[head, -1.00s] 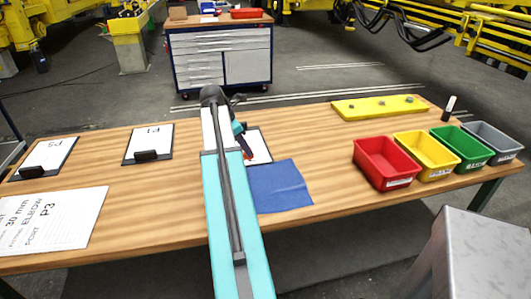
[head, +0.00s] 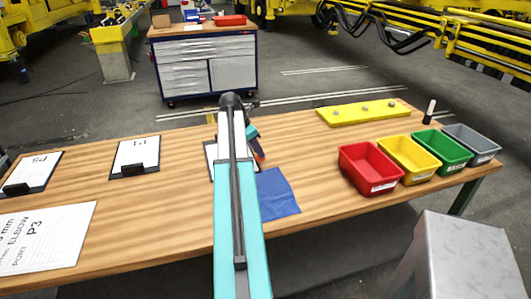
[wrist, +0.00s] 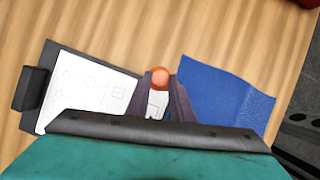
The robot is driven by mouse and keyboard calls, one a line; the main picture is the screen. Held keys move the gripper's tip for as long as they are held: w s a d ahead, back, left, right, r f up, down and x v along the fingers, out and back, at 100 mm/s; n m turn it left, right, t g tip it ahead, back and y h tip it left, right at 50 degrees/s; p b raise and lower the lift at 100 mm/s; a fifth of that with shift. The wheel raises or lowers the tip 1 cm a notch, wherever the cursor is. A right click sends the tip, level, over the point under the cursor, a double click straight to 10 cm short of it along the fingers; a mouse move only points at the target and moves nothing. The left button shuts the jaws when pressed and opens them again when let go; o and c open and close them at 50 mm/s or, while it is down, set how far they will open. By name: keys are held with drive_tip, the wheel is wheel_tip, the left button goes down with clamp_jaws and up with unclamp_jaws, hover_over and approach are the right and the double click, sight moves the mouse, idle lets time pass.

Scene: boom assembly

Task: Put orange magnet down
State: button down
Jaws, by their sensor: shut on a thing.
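The orange magnet (wrist: 160,76) is a small round thing between the fingertips of my gripper (wrist: 163,84) in the wrist view. My gripper is shut on it. It hangs over the gap between a clipboard with a drawing (wrist: 88,85) on the left and a blue cloth (wrist: 225,95) on the right. In the head view my gripper (head: 258,150) is above the worktable, next to the blue cloth (head: 277,195). My arm partly hides the clipboard (head: 210,152). I cannot tell the magnet's height above the table.
Red (head: 370,185), yellow (head: 408,160), green (head: 442,150) and grey bins (head: 472,147) stand to the right. A yellow plate (head: 350,116) lies behind them. Clipboards P1 (head: 135,153) and P3 (head: 35,168) lie left. Bare wood (head: 310,150) shows between the cloth and the bins.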

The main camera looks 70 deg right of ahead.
drive_tip(key=s+d, duration=0.1)
drive_tip(key=d, duration=0.1)
drive_tip(key=s+d+p, duration=0.1)
drive_tip(key=d, duration=0.1)
drive_tip(key=shift+s+f, duration=0.15)
drive_tip(key=shift+f, duration=0.05)
drive_tip(key=shift+a, duration=0.1)
drive_tip(key=shift+f, duration=0.1)
drive_tip(key=shift+f+p, duration=0.6)
drive_tip(key=shift+f, duration=1.05)
drive_tip(key=c, duration=1.6)
unclamp_jaws()
drive_tip(key=shift+o, duration=0.2)
drive_tip(key=shift+r, duration=0.1)
drive_tip(key=b+v, duration=0.2)
drive_tip(key=v, duration=1)
